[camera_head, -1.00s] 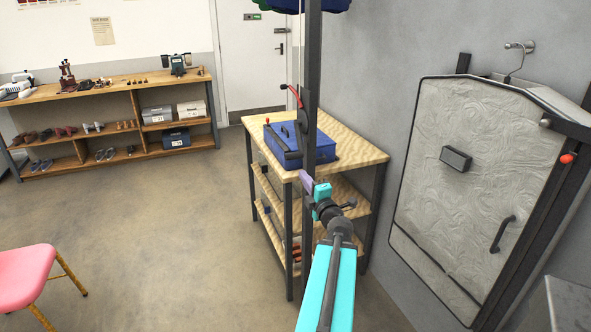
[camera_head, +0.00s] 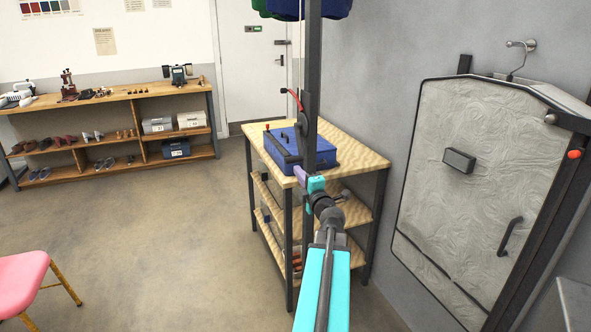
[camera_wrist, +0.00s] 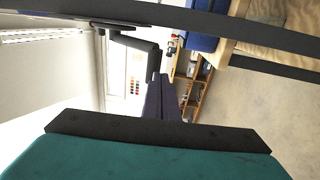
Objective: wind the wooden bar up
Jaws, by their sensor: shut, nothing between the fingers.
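The wooden bar is not visible; dark blue and green garments (camera_head: 305,9) hang at the top edge of the head view, cut off. A dark upright post (camera_head: 312,75) carries a winch with a red crank arm (camera_head: 292,98) ending in a black knob (camera_head: 284,91). A thin pale cord runs beside the post. My gripper (camera_head: 299,173) is shut and empty, its purple fingers low beside the post and below the crank. In the wrist view the shut fingers (camera_wrist: 161,98) point ahead, and a black handle-like part (camera_wrist: 135,52) is close to them, above left.
A blue case (camera_head: 285,150) lies on a wooden shelf table (camera_head: 365,157) behind the post. A grey garment cabinet (camera_head: 450,190) stands against the right wall. A pink stool (camera_head: 20,280) is at lower left, a shoe bench (camera_head: 120,95) at the back. Open floor lies left of the table.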

